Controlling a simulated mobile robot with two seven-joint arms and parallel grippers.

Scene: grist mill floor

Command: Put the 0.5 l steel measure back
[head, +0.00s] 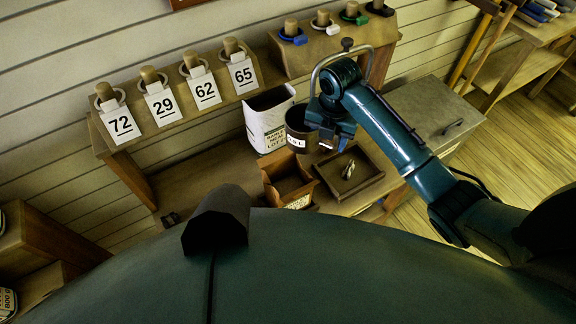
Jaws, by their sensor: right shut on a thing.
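My right gripper (328,142) reaches in from the right and is shut on a dark round measure (301,124) with a small white label. The label is too small to read surely. The measure is held above the bench, just right of a white sack-like bin (266,118) and above a brown wooden box (288,186). The gripper and wrist hide its right side. A grey metal loop (322,62) arches behind the wrist; I cannot tell what it belongs to. My left gripper is not in view.
Number tags 72, 29, 62 and 65 hang on pegs on a wall shelf (170,122). Pegs with coloured rings stand on a second shelf (300,65). A wooden tray (366,184) holds a small pale object. A grey-topped chest (430,115) stands at right.

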